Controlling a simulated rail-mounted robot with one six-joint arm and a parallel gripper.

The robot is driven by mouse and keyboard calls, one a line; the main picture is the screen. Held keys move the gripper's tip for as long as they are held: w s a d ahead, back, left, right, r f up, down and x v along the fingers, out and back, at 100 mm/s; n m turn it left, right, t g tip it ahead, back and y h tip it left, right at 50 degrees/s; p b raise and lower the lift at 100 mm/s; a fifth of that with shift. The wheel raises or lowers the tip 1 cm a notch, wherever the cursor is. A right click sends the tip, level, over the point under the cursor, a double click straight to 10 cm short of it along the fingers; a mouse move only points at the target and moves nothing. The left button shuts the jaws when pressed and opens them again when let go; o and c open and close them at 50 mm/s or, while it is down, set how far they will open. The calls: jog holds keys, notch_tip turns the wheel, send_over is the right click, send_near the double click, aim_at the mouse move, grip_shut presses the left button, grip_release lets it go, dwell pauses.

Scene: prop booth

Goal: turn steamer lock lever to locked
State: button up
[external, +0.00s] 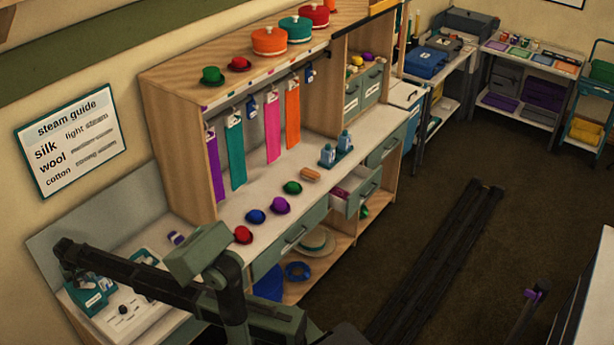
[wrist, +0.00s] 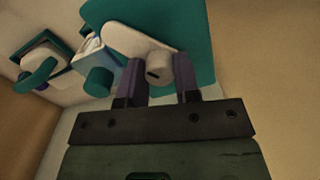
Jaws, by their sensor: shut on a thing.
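In the wrist view, a teal steamer body (wrist: 196,35) fills the top middle. A cream lock lever (wrist: 128,40) with a rounded end and a small dark slot lies across its face. My gripper (wrist: 159,72) has two purple fingers, one on each side of the lever's rounded end, and is shut on it. In the external view, the teal steamer (external: 100,296) is at the lower left, partly behind my arm. My fingers and the lever cannot be made out there.
In the wrist view, a teal round knob (wrist: 98,82) is just left of the fingers, and a teal-and-white handled object (wrist: 38,68) is farther left. A white control panel (external: 150,318) lies beside the steamer. Several small hats, including a red one (external: 243,235), line the counter to the right.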

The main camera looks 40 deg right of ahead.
jog(key=n, duration=0.5)
jog(key=shift+n, duration=0.3)
jog(key=n, duration=0.5)
jog(key=shift+n, duration=0.4)
jog(key=o, duration=0.9)
notch_tip(320, 180, up, 11)
jog(key=p, duration=1)
jog(key=shift+f+p, duration=0.1)
jog(key=shift+p, duration=0.3)
